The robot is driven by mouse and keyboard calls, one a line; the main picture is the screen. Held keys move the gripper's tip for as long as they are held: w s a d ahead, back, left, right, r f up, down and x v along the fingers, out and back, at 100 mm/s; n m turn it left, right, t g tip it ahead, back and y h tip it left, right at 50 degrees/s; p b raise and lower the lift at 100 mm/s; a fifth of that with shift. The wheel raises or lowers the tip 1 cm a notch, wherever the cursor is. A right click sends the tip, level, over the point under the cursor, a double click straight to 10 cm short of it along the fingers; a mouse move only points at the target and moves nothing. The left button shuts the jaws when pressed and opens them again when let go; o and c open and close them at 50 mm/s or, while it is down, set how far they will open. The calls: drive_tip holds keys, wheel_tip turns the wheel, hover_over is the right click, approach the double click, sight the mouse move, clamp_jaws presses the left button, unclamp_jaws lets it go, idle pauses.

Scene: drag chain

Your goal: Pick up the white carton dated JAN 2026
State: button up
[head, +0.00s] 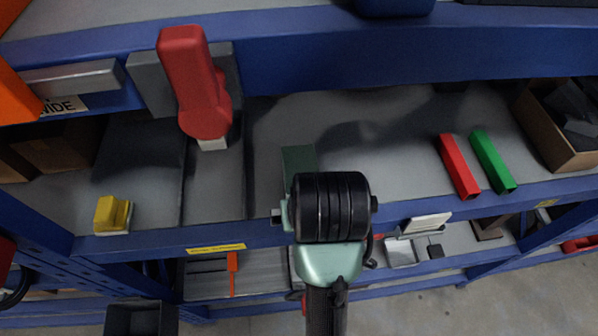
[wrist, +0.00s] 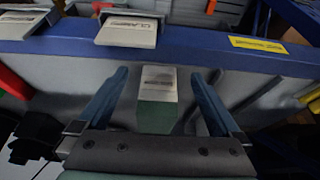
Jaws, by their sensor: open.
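A small carton (wrist: 157,84) stands on the grey shelf in the wrist view. One face is whitish with a dark printed band, and the face nearer me is green. The print is too blurred to read, so I cannot confirm a date. My gripper (wrist: 159,74) is open, with one blue finger on each side of the carton and a visible gap at both sides. In the head view a green box (head: 298,158), apparently the same carton, shows just beyond my wrist. My fingers are hidden there behind the wrist.
The blue shelf edge (head: 440,205) runs below the carton in the head view. A red bar (head: 458,166) and a green bar (head: 493,162) lie to the right. A yellow block (head: 113,214) sits at the left. A red-handled object (head: 195,85) is at upper left. Bare shelf surrounds the carton.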

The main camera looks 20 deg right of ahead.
sight(301, 167)
drive_tip(key=w, duration=0.2)
drive_tip(key=w+d, duration=0.1)
drive_tip(key=w, duration=0.1)
drive_tip(key=shift+w+b, duration=0.15)
drive_tip(key=shift+b, duration=0.15)
drive_tip(key=shift+w+d+r+p, duration=0.1)
drive_tip(key=shift+w+d+p, duration=0.15)
drive_tip(key=shift+w, duration=0.2)
drive_tip(key=shift+w+d+p, duration=0.1)
drive_tip(key=shift+w+p, duration=0.15)
drive_tip(key=shift+w, duration=0.15)
drive_tip(key=shift+w+d+p, duration=0.15)
drive_tip(key=shift+w+p, duration=0.15)
drive_tip(key=shift+w, duration=0.3)
drive_tip(key=shift+w+d+p, duration=0.15)
drive_tip(key=shift+w+p, duration=0.1)
drive_tip(key=shift+w, duration=0.35)
drive_tip(key=x, duration=0.2)
drive_tip(key=shift+f, duration=0.35)
drive_tip(key=shift+w+d+f, duration=0.1)
drive_tip(key=shift+w+f, duration=0.05)
drive_tip(key=shift+f, duration=0.15)
drive_tip(key=shift+c, duration=0.2)
drive_tip(key=c, duration=1.5)
drive_tip(key=shift+r, duration=0.1)
